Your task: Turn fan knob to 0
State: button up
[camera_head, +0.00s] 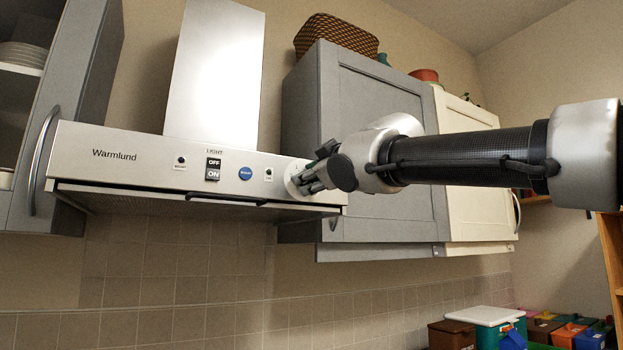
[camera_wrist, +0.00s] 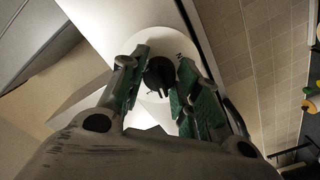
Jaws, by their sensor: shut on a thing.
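The fan knob (camera_wrist: 159,75) is a dark knob on a round white dial at the right end of the range hood's front panel. In the head view only the dial (camera_head: 294,178) shows beside my gripper, and the knob is hidden by the fingers. My gripper (camera_head: 306,180) reaches in from the right, with its fingers at the dial. In the wrist view my gripper (camera_wrist: 160,88) has its green-padded fingers on both sides of the knob, shut on it. A small mark shows on the dial near the right finger. The knob's exact setting cannot be read.
A grey cabinet (camera_head: 385,140) stands close behind my arm. Another grey cabinet (camera_head: 75,100) is at the left. Colored boxes (camera_head: 490,318) stand at the lower right.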

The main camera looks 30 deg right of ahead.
dwell(0.4)
jog(key=o, duration=1)
jog(key=shift+s, duration=0.1)
jog(key=shift+s, duration=5.9)
